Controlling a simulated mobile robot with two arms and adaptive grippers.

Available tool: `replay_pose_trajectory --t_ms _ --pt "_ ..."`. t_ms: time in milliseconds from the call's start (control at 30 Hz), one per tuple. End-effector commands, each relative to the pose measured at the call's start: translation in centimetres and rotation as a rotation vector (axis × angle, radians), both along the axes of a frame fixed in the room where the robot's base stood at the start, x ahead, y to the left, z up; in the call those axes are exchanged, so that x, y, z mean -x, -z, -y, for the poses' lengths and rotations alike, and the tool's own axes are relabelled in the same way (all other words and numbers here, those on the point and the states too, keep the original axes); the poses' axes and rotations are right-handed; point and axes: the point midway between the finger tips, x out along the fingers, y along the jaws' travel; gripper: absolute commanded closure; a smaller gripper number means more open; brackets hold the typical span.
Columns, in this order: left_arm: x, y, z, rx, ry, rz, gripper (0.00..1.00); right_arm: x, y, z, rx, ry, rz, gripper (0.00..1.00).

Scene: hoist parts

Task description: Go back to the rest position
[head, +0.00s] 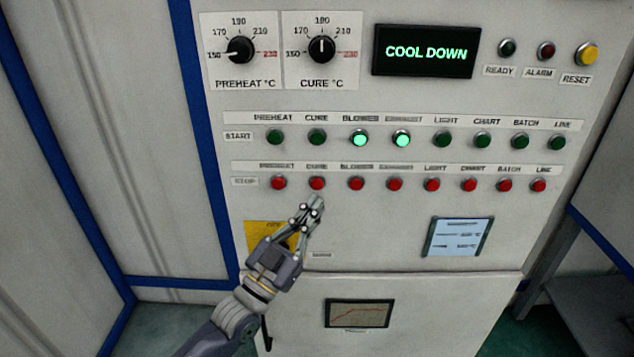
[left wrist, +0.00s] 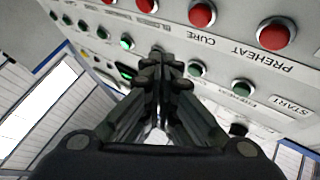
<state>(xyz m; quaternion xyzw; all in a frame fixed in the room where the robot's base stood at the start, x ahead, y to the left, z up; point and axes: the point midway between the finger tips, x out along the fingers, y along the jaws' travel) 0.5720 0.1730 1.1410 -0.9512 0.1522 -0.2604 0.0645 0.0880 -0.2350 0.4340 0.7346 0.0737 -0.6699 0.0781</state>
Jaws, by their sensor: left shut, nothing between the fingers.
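My left gripper (head: 316,204) is shut and empty. In the head view it is in front of the control panel (head: 450,90), just below the red CURE stop button (head: 317,183). In the left wrist view the shut fingers (left wrist: 158,62) point at the panel, with the red CURE button (left wrist: 202,14) and the red PREHEAT button (left wrist: 277,34) above and to the right. Whether the fingertips touch the panel cannot be told. My right gripper does not show in either view.
The display (head: 426,51) reads COOL DOWN. The green BLOWER (head: 359,139) and EXHAUST (head: 401,139) start buttons are lit. A yellow plate (head: 262,236) is partly behind my left gripper. A chart window (head: 359,314) is below. Blue-framed walls (head: 90,190) stand at the left.

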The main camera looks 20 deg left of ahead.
Motion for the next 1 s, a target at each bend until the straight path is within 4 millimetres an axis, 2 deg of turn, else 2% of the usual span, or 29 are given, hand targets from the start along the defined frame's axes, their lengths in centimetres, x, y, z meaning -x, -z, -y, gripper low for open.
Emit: replay_pose_trajectory --t_ms 400,467,533,567,667,767,800,867,900,967,1000 --pt "-0.1 0.1 0.0 0.0 0.0 -0.001 1.0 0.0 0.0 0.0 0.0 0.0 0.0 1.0" --pt "-0.2 0.7 -0.1 -0.003 -0.004 -0.013 1.0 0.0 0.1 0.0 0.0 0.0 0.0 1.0" --pt "-0.7 2.4 -0.3 -0.01 -0.015 -0.05 1.0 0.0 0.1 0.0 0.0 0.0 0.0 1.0" --pt "-1.0 3.6 -0.5 -0.016 -0.022 -0.076 1.0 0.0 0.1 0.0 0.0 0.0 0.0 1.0" --pt "-2.0 9.4 -1.4 -0.04 -0.053 -0.196 1.0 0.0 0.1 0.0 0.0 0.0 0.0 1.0" --pt "-2.4 16.9 -2.5 -0.07 -0.089 -0.351 1.0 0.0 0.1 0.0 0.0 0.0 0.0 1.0" --pt "-2.2 20.0 -2.9 -0.082 -0.103 -0.415 1.0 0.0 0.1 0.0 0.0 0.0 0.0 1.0" --pt "-1.6 24.5 -3.5 -0.099 -0.121 -0.509 1.0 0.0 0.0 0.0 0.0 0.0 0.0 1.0" --pt "-0.9 27.6 -3.9 -0.11 -0.134 -0.573 1.0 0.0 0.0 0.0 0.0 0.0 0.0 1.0" --pt "0.3 32.0 -4.5 -0.126 -0.151 -0.668 1.0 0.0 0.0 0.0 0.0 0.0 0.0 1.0" --pt "1.4 34.9 -4.9 -0.136 -0.161 -0.731 1.0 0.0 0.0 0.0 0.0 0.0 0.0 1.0"
